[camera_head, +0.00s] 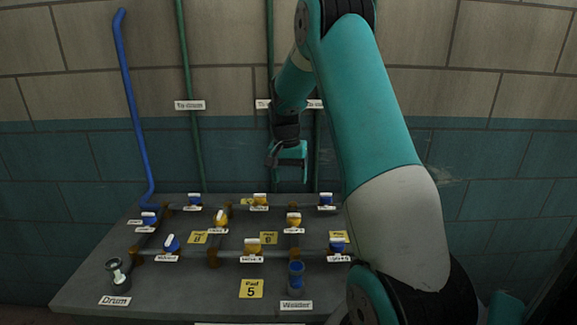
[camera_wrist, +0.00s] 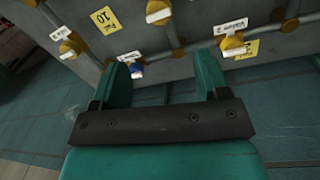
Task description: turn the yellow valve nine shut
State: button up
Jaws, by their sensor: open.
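Several yellow valves with white handles sit on pipes on the grey bench. In the head view they are a back one (camera_head: 260,199), a left one (camera_head: 221,217), a right one (camera_head: 293,219) and a front one (camera_head: 252,246). Their small labels are too blurred to tell which is nine. My gripper (camera_head: 288,163) is above the bench's back edge, apart from every valve. In the wrist view my open, empty gripper (camera_wrist: 163,78) has yellow valves beyond it at left (camera_wrist: 72,45), top (camera_wrist: 158,12) and right (camera_wrist: 232,43).
Blue valves stand at left (camera_head: 171,243), back right (camera_head: 326,199) and right (camera_head: 338,244). A metal drum piece (camera_head: 118,276) and a blue cylinder (camera_head: 296,274) stand on the bench (camera_head: 190,290). A blue pipe (camera_head: 133,110) and green pipes (camera_head: 190,130) run up the wall.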

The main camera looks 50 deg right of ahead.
jog(key=shift+w+a+r, duration=0.1)
jog(key=shift+w+r, duration=0.05)
jog(key=shift+r, duration=2.05)
jog(key=s+a+r+n+y, duration=0.1)
jog(key=a+r+n, duration=0.15)
jog(key=a, duration=0.55)
jog(key=s+a+r+n+t, duration=0.15)
jog(key=a+n, duration=0.25)
jog(key=a, duration=0.5)
jog(key=s+a+r+n+y, duration=0.1)
jog(key=a+n, duration=0.2)
jog(key=a, duration=0.5)
jog(key=s+a+n+y, duration=0.2)
jog(key=s+a+n, duration=0.8)
jog(key=s+a, duration=0.6)
jog(key=shift+s+r+g+y, duration=0.35)
jog(key=shift+s+g, duration=0.1)
jog(key=shift+s, duration=0.8)
